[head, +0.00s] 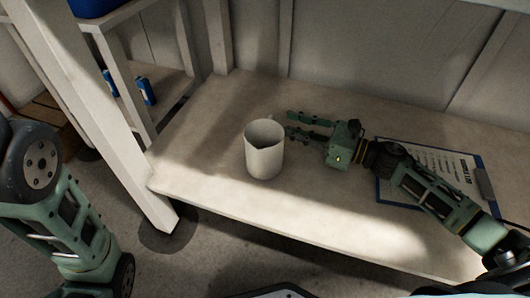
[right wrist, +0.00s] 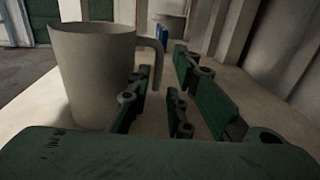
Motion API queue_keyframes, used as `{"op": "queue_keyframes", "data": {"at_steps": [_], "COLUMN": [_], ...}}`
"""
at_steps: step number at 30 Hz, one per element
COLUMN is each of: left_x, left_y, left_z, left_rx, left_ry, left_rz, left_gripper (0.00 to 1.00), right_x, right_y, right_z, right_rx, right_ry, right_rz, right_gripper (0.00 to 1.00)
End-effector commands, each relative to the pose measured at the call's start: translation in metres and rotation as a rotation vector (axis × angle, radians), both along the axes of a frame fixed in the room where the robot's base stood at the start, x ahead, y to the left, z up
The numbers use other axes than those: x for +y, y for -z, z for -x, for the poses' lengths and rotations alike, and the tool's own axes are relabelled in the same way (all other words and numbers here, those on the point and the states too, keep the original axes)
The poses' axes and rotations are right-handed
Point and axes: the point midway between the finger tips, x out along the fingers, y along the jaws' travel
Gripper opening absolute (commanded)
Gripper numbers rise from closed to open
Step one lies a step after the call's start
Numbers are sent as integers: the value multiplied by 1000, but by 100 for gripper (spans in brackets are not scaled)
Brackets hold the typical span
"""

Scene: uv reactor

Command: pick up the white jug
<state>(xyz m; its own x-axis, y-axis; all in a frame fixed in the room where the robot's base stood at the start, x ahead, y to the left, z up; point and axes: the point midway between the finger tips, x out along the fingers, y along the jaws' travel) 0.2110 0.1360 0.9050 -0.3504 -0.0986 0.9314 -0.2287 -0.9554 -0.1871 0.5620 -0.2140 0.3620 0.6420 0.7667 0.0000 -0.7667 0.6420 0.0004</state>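The white jug (head: 264,158) stands upright on the pale bench, left of my right gripper. I cannot tell whether any finger touches the jug. My left gripper is out of view; only part of that arm shows.
The bench (head: 215,182) is clear left of the jug and along the front. A clipboard (head: 450,168) with a printed sheet lies under and behind my right arm. A white post (head: 100,110) stands at the bench's left end. Blue items (head: 146,90) sit on a shelf beyond.

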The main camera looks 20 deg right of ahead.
Motion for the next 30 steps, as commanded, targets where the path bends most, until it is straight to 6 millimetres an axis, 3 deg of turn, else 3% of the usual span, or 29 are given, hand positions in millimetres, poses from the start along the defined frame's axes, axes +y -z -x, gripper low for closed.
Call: {"op": "queue_keyframes", "data": {"at_steps": [3,7,17,23,30], "left_x": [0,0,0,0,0], "left_y": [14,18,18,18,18], "left_z": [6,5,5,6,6], "left_rx": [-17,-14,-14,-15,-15], "left_ry": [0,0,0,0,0], "left_rz": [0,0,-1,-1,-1], "left_gripper": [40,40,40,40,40], "right_x": [16,27,31,31,31], "right_y": [3,1,0,0,0], "right_z": [-11,-20,-24,-24,-23], "right_rx": [-6,-4,-1,0,0], "right_ry": [-2,-1,0,0,0], "right_rz": [2,0,1,0,0], "right_gripper": [19,19,19,1,0]}}
